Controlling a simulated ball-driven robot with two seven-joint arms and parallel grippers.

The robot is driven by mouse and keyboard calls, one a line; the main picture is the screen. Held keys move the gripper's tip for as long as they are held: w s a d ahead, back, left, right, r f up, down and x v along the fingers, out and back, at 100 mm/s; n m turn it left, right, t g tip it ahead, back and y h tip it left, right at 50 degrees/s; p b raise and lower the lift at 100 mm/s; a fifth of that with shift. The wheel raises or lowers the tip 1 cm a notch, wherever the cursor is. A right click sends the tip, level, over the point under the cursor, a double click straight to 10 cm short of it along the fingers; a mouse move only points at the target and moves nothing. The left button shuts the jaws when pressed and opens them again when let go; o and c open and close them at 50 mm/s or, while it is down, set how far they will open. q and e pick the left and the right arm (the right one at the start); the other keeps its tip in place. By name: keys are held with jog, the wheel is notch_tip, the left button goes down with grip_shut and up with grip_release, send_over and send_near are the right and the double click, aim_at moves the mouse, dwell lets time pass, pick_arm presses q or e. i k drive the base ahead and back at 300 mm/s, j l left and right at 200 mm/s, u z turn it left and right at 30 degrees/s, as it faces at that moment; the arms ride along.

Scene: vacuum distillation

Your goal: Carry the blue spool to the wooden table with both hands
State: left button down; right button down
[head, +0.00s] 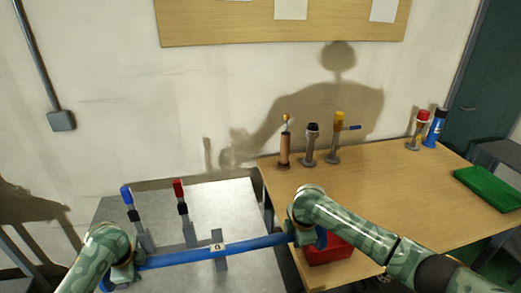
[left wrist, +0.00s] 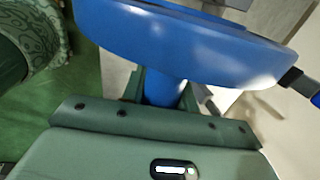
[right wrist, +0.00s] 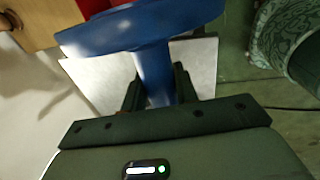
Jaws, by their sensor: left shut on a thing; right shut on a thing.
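The blue spool (head: 180,257) is a long blue bar with a wide disc at each end, lying roughly level across the lower head view. My left gripper (head: 128,266) is shut on its left end, and my right gripper (head: 300,234) is shut on its right end. In the left wrist view a blue disc (left wrist: 180,40) shows just beyond the jaws; in the right wrist view the other disc (right wrist: 140,27) shows likewise. The wooden table (head: 420,190) is at the right, its near left corner close to my right gripper. The spool appears over the grey metal table's area.
The grey metal table (head: 225,195) bears upright clamps with a blue handle (head: 127,195) and a red handle (head: 178,190). Several bottle-like tools, including an orange-topped one (head: 285,145), stand along the wooden table's back. A green tray (head: 490,187) is at its right.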

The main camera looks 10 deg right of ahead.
aim_at(374, 198)
jog(key=l, duration=3.15)
jog(key=i+l, duration=0.2)
jog(key=i, duration=0.2)
jog(key=i+l, duration=0.15)
jog(key=i, duration=0.25)
